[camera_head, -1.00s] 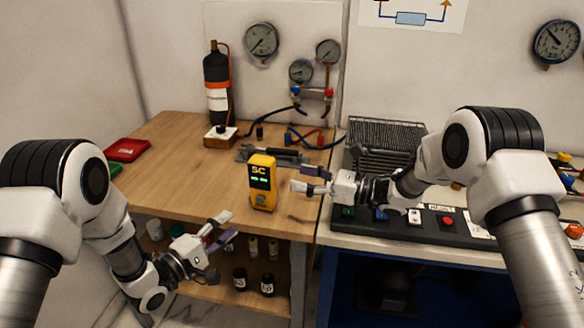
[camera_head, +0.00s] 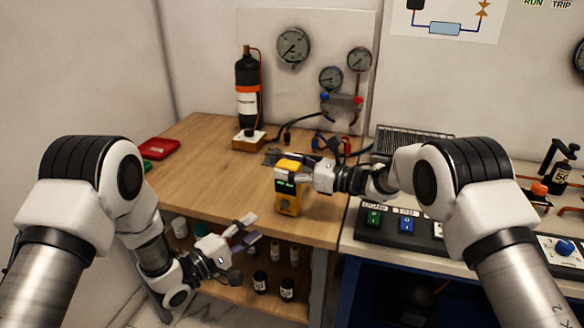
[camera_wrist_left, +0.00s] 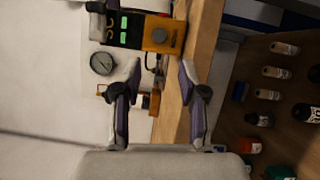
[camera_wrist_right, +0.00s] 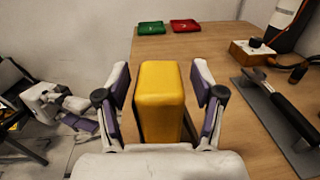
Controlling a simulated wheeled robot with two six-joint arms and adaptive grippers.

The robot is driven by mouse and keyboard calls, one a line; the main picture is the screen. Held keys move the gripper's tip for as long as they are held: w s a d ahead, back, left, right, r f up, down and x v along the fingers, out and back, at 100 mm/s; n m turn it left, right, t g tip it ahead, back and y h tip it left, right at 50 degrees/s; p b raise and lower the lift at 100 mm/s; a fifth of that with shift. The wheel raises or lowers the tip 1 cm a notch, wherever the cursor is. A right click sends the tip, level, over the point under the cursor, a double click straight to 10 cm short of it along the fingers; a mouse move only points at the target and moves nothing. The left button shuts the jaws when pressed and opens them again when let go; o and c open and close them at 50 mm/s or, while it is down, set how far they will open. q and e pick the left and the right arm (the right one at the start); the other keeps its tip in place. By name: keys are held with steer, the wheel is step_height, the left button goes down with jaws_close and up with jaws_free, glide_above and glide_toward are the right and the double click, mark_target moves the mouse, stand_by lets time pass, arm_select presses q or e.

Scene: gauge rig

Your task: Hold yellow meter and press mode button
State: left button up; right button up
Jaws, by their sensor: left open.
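The yellow meter (camera_head: 288,200) stands upright near the front right edge of the wooden bench. Its dark face with green displays and a round grey knob or button (camera_wrist_left: 160,36) shows in the left wrist view. My right gripper (camera_head: 282,169) is at the meter's upper part. In the right wrist view its fingers (camera_wrist_right: 162,85) stand on both sides of the meter (camera_wrist_right: 160,88), with gaps visible. My left gripper (camera_head: 250,229) is open and empty, in front of the bench edge and below the meter. The label beside the button is unreadable.
A black cylinder (camera_head: 248,90) stands at the back of the wooden bench (camera_head: 215,185). A black-handled tool (camera_wrist_right: 285,110) lies behind the meter. A button panel (camera_head: 405,227) is to the right. Bottles (camera_head: 287,288) stand on the shelf below. The bench left of the meter is clear.

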jaws_close()
arm_select(q)
jaws_close()
stand_by(0.9)
